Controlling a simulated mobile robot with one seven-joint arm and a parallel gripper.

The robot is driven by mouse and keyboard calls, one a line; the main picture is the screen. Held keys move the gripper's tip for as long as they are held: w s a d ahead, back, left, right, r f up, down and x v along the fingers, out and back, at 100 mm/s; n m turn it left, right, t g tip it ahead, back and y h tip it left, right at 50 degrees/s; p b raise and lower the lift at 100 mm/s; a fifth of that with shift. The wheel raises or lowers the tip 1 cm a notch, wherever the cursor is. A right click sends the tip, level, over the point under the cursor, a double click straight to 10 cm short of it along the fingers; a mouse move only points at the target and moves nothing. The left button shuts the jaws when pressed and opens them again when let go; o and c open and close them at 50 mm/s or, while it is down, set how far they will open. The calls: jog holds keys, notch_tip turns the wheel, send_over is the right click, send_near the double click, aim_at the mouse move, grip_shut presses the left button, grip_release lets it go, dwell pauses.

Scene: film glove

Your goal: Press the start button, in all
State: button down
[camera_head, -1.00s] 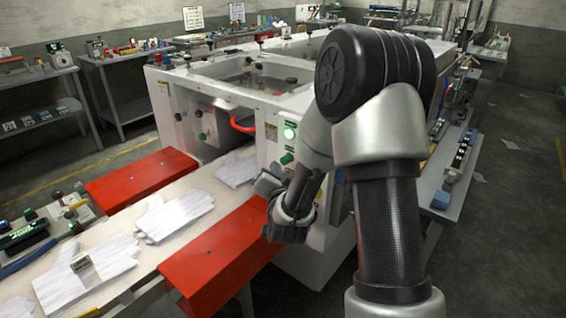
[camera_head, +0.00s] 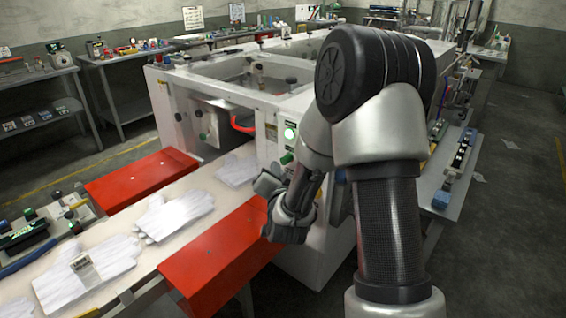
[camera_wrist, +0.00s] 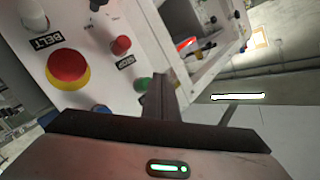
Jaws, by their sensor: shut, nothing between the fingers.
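A green button (camera_wrist: 142,84) is on the white control panel in the wrist view, right beside the tip of my gripper (camera_wrist: 161,84). I cannot tell whether they touch. My gripper is shut and empty, its narrow tip pointing at the panel. In the head view my gripper (camera_head: 268,182) is in front of the machine's corner, just below a green button (camera_head: 287,158). A brightly lit green light (camera_head: 290,132) is above that button. A label naming the start button is not readable.
The wrist view shows a red-and-yellow emergency button (camera_wrist: 68,68), a red button (camera_wrist: 121,45) and a BELT label (camera_wrist: 48,41). In the head view, white gloves (camera_head: 176,214) lie on the belt (camera_head: 150,260) between red guards (camera_head: 218,258). The white machine (camera_head: 320,240) stands close to my arm.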

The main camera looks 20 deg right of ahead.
jog(key=shift+w+d+b, duration=0.25)
jog(key=shift+d+b, duration=0.1)
jog(key=shift+b, duration=0.05)
jog(key=shift+w+d, duration=0.25)
jog(key=shift+d, duration=0.1)
dwell(0.9)
jog(key=shift+a+b, duration=0.1)
jog(key=shift+b, duration=0.25)
jog(key=shift+s+a+b, duration=0.3)
jog(key=shift+s+a, duration=0.2)
jog(key=shift+a, duration=0.1)
jog(key=s+a, duration=0.1)
jog(key=a, duration=0.1)
jog(key=s+a+b, duration=0.1)
jog(key=s+a, duration=0.1)
jog(key=shift+b, duration=0.3)
